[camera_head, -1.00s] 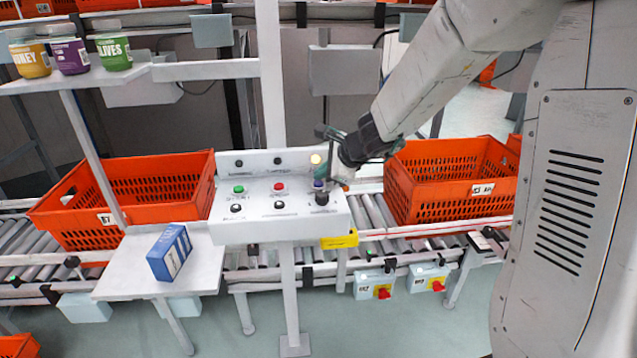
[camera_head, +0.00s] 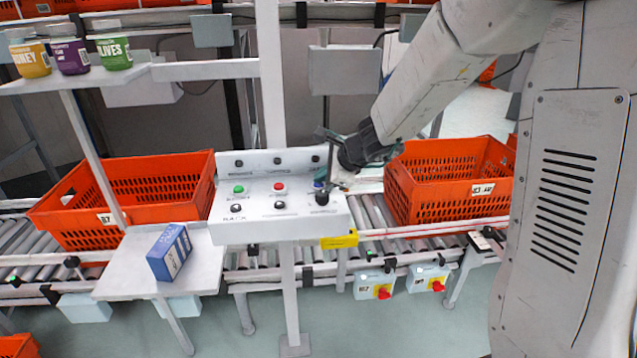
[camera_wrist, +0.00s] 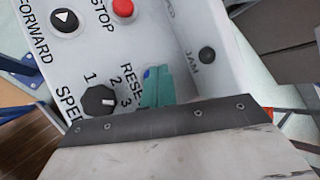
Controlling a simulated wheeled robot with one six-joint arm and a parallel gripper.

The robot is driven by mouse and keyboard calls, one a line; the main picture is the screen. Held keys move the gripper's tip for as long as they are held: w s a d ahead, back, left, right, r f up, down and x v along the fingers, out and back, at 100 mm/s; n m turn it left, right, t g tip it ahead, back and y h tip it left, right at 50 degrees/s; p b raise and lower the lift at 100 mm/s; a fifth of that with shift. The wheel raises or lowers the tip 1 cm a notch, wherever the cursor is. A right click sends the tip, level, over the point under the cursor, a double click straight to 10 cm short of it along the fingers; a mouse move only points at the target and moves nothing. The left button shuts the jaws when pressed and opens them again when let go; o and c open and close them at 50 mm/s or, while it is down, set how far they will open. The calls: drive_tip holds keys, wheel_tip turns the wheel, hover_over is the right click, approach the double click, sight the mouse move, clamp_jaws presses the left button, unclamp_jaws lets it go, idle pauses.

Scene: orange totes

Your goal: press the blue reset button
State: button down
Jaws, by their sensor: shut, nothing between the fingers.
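The white control panel (camera_head: 258,228) stands in the middle of the head view, with a green button (camera_head: 238,189) and a red button (camera_head: 280,187). The blue reset button (camera_head: 318,184) is at the panel's right, mostly hidden by my gripper (camera_head: 328,187). In the wrist view a sliver of the blue button (camera_wrist: 148,73) shows at the tip of my teal gripper fingers (camera_wrist: 158,88), beside the partly covered RESET label. The fingers are shut and empty. I cannot tell whether they touch the button. The lamp marked JAM (camera_wrist: 207,54) is dark.
A black speed knob (camera_wrist: 98,100) sits close to my fingers. Orange totes (camera_head: 450,200) stand on the roller conveyor on both sides of the panel. Jars (camera_head: 113,50) stand on an upper shelf.

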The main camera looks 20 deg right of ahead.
sight(322, 186)
drive_tip(key=shift+r, duration=0.85)
drive_tip(key=shift+r, duration=2.5)
